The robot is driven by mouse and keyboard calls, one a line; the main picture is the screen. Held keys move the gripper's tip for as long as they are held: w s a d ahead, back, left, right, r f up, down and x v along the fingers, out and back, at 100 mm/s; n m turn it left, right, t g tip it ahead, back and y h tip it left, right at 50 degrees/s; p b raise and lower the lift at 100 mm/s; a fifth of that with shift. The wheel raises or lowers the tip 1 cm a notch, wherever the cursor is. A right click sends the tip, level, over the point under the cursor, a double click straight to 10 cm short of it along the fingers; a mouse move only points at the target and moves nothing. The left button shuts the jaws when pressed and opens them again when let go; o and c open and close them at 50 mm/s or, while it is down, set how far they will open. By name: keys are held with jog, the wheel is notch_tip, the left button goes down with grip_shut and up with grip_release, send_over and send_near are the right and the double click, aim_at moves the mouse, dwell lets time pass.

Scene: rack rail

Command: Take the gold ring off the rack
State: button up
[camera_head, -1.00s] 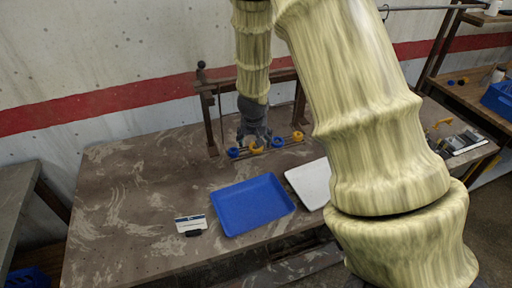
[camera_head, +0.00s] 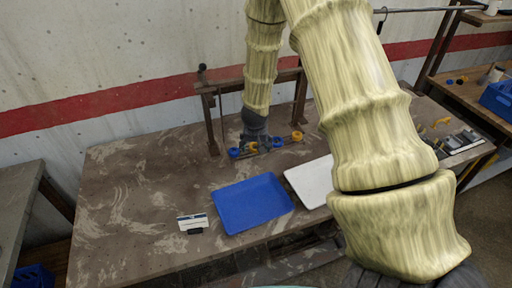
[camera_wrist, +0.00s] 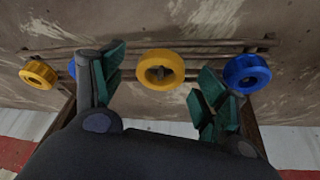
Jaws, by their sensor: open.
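The rack rail (camera_wrist: 205,44) carries gold and blue rings. In the wrist view a gold ring (camera_wrist: 160,57) sits in the middle, between the spread fingers of my open gripper (camera_wrist: 158,88); I cannot tell whether the fingers touch it. Another gold ring (camera_wrist: 38,74) is at the left end, outside the fingers. A blue ring (camera_wrist: 246,73) is just right of the right finger. A second blue ring (camera_wrist: 71,68) is mostly hidden behind the left finger. In the head view my gripper (camera_head: 258,146) is low at the rack, with the end gold ring (camera_head: 297,136) to its right.
A blue tray (camera_head: 250,203) and a white tray (camera_head: 312,182) lie on the brown table (camera_head: 120,240) in front of the rack. A small white card (camera_head: 193,222) stands left of the blue tray. Dark rack posts (camera_head: 209,125) stand beside the gripper. The table's left side is clear.

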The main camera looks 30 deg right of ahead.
jog(key=shift+c, duration=0.2)
jog(key=shift+s, duration=0.1)
jog(key=c, duration=1.1)
jog(key=shift+r, duration=0.1)
